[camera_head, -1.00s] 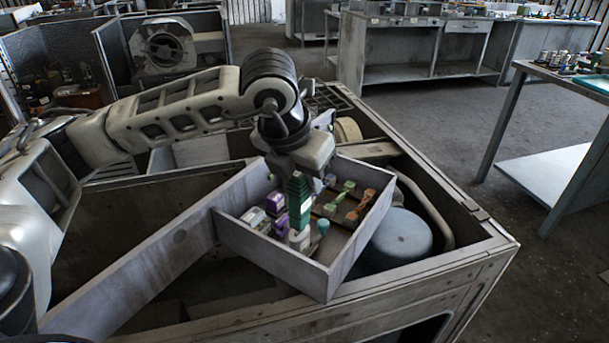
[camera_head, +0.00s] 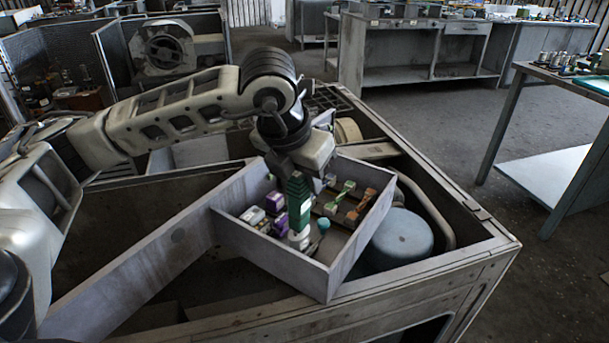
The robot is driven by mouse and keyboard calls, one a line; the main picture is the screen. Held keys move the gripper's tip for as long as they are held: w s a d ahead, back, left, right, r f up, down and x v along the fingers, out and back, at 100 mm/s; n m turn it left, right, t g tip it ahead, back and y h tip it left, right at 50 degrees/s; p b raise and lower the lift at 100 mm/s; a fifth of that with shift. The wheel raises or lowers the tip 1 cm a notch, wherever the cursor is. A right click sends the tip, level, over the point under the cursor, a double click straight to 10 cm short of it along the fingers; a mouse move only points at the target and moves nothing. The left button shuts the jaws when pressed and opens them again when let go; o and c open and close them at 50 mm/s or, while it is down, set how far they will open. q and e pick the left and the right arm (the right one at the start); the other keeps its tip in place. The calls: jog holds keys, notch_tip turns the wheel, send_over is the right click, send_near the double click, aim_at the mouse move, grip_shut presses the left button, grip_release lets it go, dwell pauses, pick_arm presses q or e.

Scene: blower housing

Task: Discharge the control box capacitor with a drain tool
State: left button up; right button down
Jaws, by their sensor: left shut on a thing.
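The control box (camera_head: 278,262) is an open grey tray-like box inside the large housing. My left gripper (camera_head: 301,184) reaches down into it and is shut on a dark green tool (camera_head: 299,202), which I take for the drain tool, held upright. The tool's lower end is over a pale cylindrical part (camera_head: 298,241), perhaps the capacitor; I cannot tell whether they touch. A teal-capped part (camera_head: 323,226) stands just right of it. White and purple blocks (camera_head: 274,203) sit to the left. My right gripper is not in view.
Green and orange-brown pieces (camera_head: 361,204) lie at the box's right side. A blue-grey round canister (camera_head: 401,238) and a curved pipe (camera_head: 432,208) are right of the box, inside the housing frame (camera_head: 470,262). A workbench (camera_head: 562,75) stands at the right. Floor between benches is clear.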

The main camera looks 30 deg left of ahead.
pick_arm(q)
jog(key=shift+f+b, duration=0.4)
jog(key=shift+b, duration=0.3)
dwell(1.3)
jog(key=shift+s+f, duration=0.1)
dwell(3.4)
jog(key=shift+r+p, duration=1.2)
jog(key=shift+r, duration=0.9)
jog(key=shift+r+p, duration=0.95)
jog(key=shift+r, duration=0.65)
